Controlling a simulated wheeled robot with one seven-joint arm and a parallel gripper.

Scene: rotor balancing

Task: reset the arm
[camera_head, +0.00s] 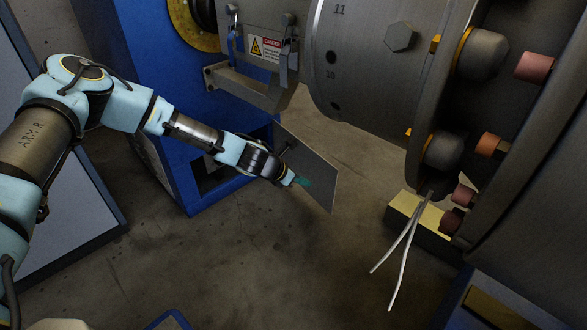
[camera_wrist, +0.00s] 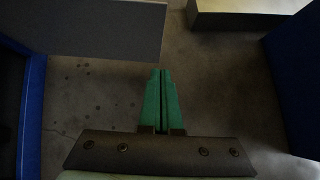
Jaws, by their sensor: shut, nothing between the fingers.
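My arm (camera_head: 195,133) reaches in from the left in the head view, bent at the elbow. My gripper (camera_head: 303,182) is at its end, in front of a flat grey plate (camera_head: 318,178). In the wrist view my gripper (camera_wrist: 160,75) has green fingers pressed together, with nothing between them. The fingertips hang over open floor. I cannot tell whether the gripper touches the plate.
The large grey rotor disc (camera_head: 365,60) with numbered holes fills the upper right. Two pale rods (camera_head: 402,248) hang below it. A blue machine stand (camera_head: 150,120) is behind my arm. A yellowish block (camera_head: 402,205) lies right. The central floor (camera_head: 230,260) is clear.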

